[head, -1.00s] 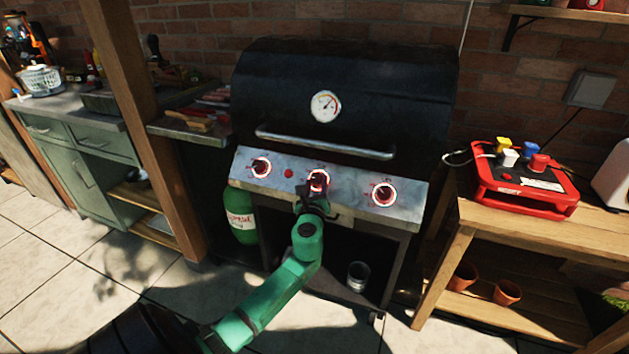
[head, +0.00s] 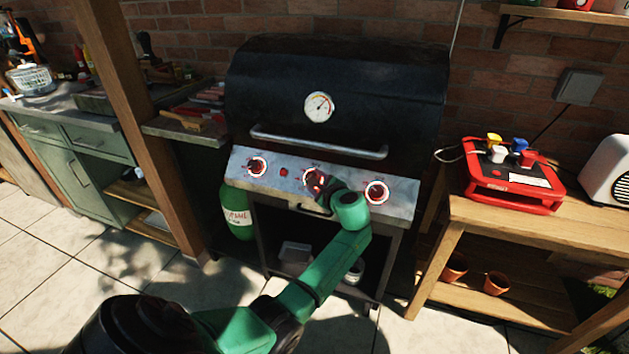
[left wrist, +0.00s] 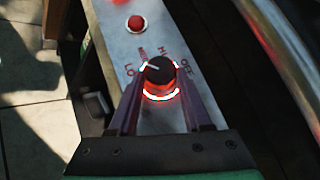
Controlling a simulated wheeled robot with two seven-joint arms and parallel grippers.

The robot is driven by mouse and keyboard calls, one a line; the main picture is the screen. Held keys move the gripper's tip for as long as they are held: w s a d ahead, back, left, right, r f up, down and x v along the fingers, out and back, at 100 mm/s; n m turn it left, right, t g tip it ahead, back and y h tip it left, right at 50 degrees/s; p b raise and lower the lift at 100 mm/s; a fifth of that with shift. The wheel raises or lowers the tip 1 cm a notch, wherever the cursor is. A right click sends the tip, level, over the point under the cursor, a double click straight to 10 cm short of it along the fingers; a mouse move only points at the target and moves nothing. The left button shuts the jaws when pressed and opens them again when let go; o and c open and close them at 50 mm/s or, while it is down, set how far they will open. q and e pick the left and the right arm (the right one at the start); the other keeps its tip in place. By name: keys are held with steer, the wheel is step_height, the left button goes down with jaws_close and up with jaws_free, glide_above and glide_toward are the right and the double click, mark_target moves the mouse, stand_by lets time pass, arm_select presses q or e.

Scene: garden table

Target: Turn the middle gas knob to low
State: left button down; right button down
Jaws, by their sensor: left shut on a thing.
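The middle gas knob (head: 312,178) is on the grill's grey front panel (head: 224,170), in a red-lit ring. In the left wrist view the knob (left wrist: 160,70) is dark, with a white pointer mark aimed up-left, roughly between the LO and MED labels. HI and OFF labels lie further round to the right. My left gripper (left wrist: 161,84) is shut on the knob, one finger on each side. In the head view my left gripper (head: 322,186) reaches the panel from below right and partly covers the knob. My right gripper is in neither view.
A left knob (head: 257,166), a red button (head: 284,172) and a right knob (head: 377,192) share the panel. The lid handle (head: 320,146) runs above. A green gas bottle (head: 236,208) stands at the left, a wooden bench (head: 440,248) at the right.

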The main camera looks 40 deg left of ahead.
arm_select(q)
steer(key=shift+n+g, duration=0.3)
steer(key=shift+c, duration=1.8)
jaws_free()
steer(key=v, duration=1.4)
steer(key=shift+d, duration=0.25)
steer(key=shift+s+r, duration=0.1)
